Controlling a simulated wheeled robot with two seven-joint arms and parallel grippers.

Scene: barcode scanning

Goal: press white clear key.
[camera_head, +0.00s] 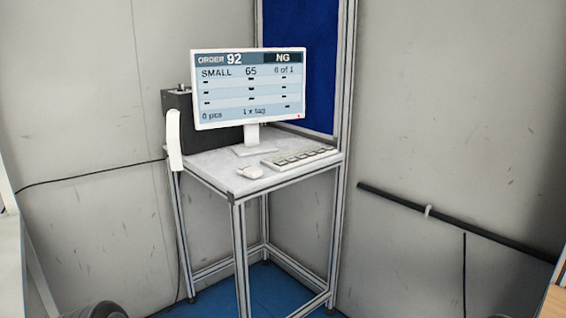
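A white keyboard (300,158) lies on the small table in front of the monitor. I cannot make out a separate clear key at this size. The white monitor (249,88) stands on the table and reads "ORDER 92", "NG", "SMALL 65", "0 of 1", "0 pcs" and "1 x bag" or "tag". A white mouse (250,171) lies to the left of the keyboard. Neither of my grippers shows in the head view.
The table (212,170) has a light top on a metal frame and stands in a corner. A dark box (177,100) and a white upright device (174,140) are at its left. A black bar (455,228) runs along the right wall. Blue floor (270,290) shows below.

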